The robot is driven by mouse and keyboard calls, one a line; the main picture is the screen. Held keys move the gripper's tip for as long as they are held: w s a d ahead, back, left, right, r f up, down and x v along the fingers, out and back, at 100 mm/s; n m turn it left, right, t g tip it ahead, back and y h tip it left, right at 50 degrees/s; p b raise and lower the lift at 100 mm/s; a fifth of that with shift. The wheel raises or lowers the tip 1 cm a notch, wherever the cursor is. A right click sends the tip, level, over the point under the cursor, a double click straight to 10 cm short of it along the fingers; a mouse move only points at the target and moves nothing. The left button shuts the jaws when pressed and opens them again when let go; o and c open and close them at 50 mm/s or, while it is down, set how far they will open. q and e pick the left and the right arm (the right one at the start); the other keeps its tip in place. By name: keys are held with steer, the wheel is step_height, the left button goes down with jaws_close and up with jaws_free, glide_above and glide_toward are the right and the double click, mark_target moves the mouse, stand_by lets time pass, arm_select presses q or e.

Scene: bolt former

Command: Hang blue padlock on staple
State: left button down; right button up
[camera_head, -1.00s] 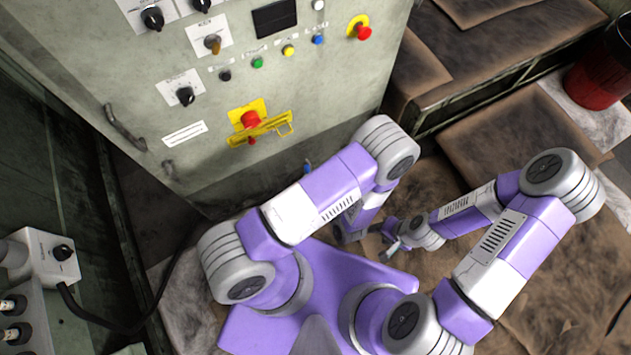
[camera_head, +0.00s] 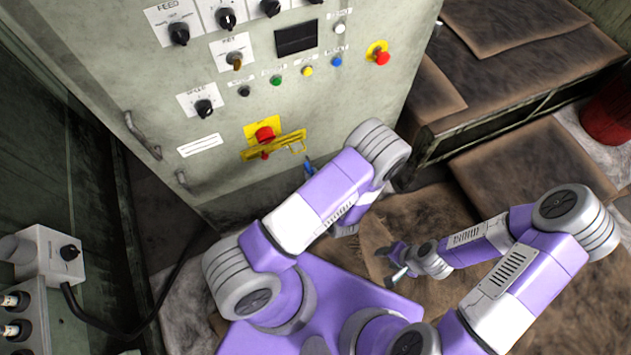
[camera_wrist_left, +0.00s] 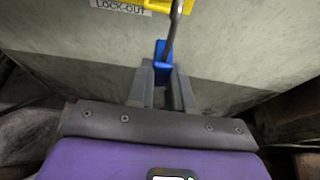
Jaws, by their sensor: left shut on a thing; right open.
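The blue padlock (camera_wrist_left: 162,62) is held upright between the fingers of my left gripper (camera_wrist_left: 161,84), which is shut on it. Its grey shackle points up and overlaps the yellow staple (camera_wrist_left: 186,6) at the top of the left wrist view; I cannot tell whether it passes through. In the head view the padlock (camera_head: 308,168) shows just below the right end of the yellow hasp with the staple (camera_head: 297,147), and my left arm hides the gripper. My right gripper (camera_head: 393,262) is open, low and away from the panel.
The grey control cabinet (camera_head: 220,120) carries knobs, coloured buttons and a red knob (camera_head: 264,135) behind the yellow hasp. A metal handle (camera_head: 143,136) sticks out at left. A grey switch box (camera_head: 50,254) is at far left. Brown-covered blocks (camera_head: 535,165) lie at right.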

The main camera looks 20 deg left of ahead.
mark_target(306, 163)
arm_select(q)
steer(key=shift+w+a, duration=1.8)
steer(key=shift+a, duration=0.3)
steer(key=shift+f, duration=1.45)
steer(key=c, duration=0.9)
jaws_free()
steer(key=shift+c, duration=0.2)
steer(key=shift+s+d, duration=0.1)
steer(key=p+v, duration=0.2)
steer(key=v, duration=0.5)
steer(key=shift+s+d+r, duration=0.1)
